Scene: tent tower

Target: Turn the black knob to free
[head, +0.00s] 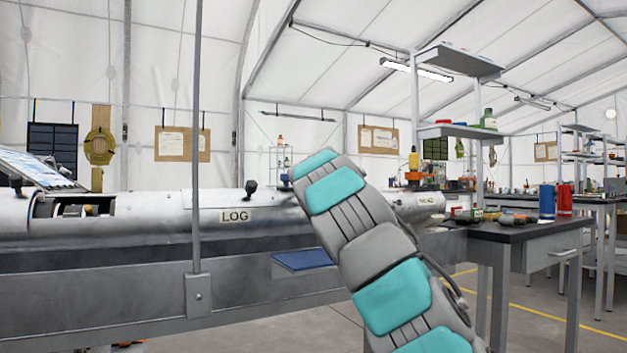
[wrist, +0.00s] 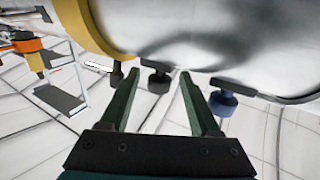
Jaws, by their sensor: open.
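A long silver cylinder (head: 150,212) marked LOG lies across the head view, with a black knob (head: 250,187) standing on its top. In the wrist view, which looks upside down, the cylinder (wrist: 190,35) fills the top and several knobs hang from it. A black knob (wrist: 158,80) shows between the tips of my gripper (wrist: 160,72). The green fingers are apart and nothing is gripped; I cannot tell whether they touch the knob. Another dark knob (wrist: 117,73) is left of the left fingertip. A blue knob (wrist: 222,99) is right of the right finger. My arm hides my gripper in the head view.
A grey vertical post (head: 197,140) stands in front of the cylinder. A blue panel (head: 300,260) juts from the bench below. A side table (head: 520,232) at right holds red and blue cans. Yellow-banded casing (wrist: 95,28) borders the knobs.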

